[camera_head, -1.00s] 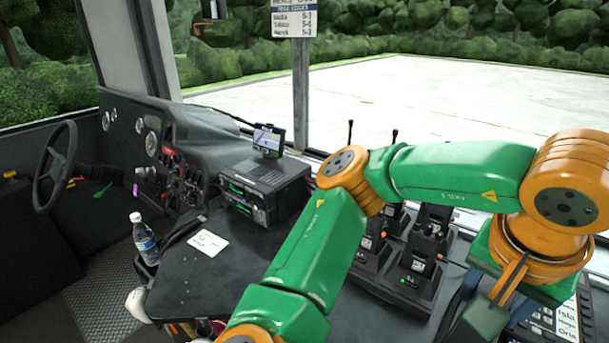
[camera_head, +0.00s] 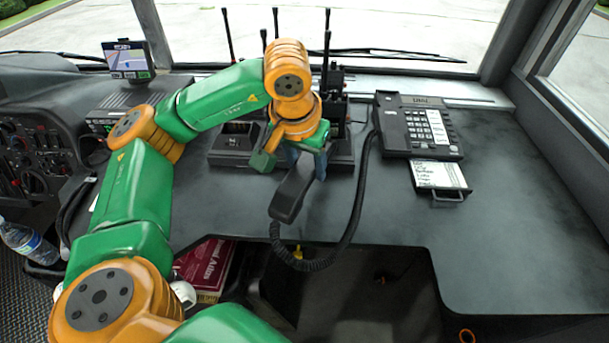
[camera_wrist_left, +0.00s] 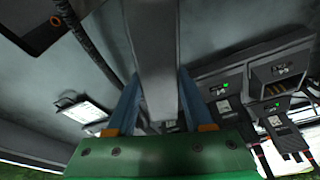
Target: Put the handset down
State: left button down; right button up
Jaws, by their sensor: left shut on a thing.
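The black handset (camera_head: 291,195) hangs tilted in my left gripper (camera_head: 307,160), above the front part of the dark desk. In the left wrist view the handset (camera_wrist_left: 156,60) runs between the two blue fingers (camera_wrist_left: 160,105), which are shut on it. A coiled cord (camera_head: 352,215) loops from the handset's lower end up to the telephone base (camera_head: 418,125) on the desk at the right. The base has a keypad and a dark strip along its left side with no handset on it. My right gripper is not in view.
Radios in chargers with upright antennas (camera_head: 236,138) stand behind my left gripper. A drawer with a written card (camera_head: 438,176) sticks out below the phone base. The desk (camera_head: 500,230) is clear at the right. A red book (camera_head: 203,268) lies in the recess below.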

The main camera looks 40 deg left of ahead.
aim_at(300, 172)
pick_arm(q)
jog(key=x, duration=0.3)
jog(key=shift+s+a+f, duration=0.15)
jog(key=shift+s+f, duration=0.1)
jog(key=shift+f, duration=0.5)
jog(key=shift+c, duration=1.4)
grip_release()
jog(key=shift+r, duration=0.1)
jog(key=shift+r, duration=0.2)
jog(key=p+v, duration=0.2)
jog(key=v, duration=0.9)
jog(key=shift+w+r, duration=0.1)
jog(key=shift+r, duration=0.25)
jog(key=shift+s+r, duration=0.2)
jog(key=shift+r, duration=0.15)
